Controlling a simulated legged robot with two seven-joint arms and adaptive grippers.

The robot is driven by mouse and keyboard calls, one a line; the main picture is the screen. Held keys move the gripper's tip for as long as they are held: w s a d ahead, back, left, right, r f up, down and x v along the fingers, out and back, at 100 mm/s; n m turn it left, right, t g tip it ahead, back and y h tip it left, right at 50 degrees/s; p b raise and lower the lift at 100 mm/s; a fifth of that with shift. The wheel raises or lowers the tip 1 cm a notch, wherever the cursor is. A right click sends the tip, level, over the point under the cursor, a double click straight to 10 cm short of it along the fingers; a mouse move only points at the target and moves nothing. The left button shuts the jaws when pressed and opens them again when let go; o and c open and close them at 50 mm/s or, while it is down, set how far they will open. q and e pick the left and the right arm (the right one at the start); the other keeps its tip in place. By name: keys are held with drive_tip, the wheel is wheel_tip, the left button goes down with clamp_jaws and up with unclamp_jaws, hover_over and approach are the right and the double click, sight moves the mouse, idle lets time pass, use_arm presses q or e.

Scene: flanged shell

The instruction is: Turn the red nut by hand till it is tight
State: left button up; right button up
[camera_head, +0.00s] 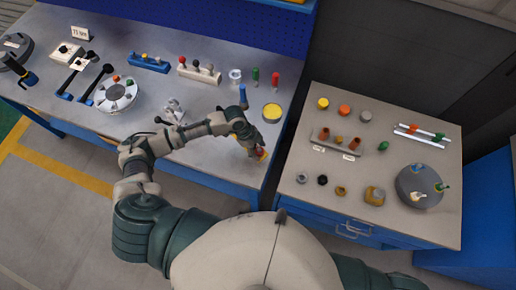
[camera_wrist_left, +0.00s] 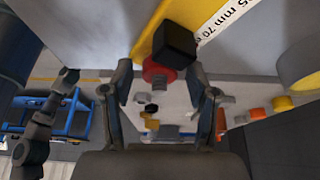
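The red nut (camera_wrist_left: 154,72) shows in the left wrist view, beside a black block (camera_wrist_left: 175,42) on a yellow strip, with a short grey threaded end near it. In the head view a small red and yellow spot (camera_head: 262,154) at the bench's right edge is mostly hidden by my left gripper (camera_head: 256,148). In the left wrist view my left gripper (camera_wrist_left: 157,80) has its fingers apart, one on each side of the nut, with gaps showing. I cannot tell how near the fingertips are in depth. My right gripper is out of view.
A yellow round tin (camera_head: 271,112) and a blue-topped post (camera_head: 243,95) stand close to my left gripper. A gap separates the bench (camera_head: 215,170) from a grey-topped cabinet (camera_head: 310,105) bearing several small parts. A white scale (camera_wrist_left: 220,18) lies along the yellow strip.

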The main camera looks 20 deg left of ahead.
use_arm(q)
drive_tip(key=c, duration=0.9)
drive_tip(key=shift+m+g+p, duration=0.3)
drive_tip(key=shift+m, duration=0.3)
drive_tip(key=o, duration=1.1)
drive_tip(key=shift+o, duration=0.2)
drive_tip(key=v, duration=1.2)
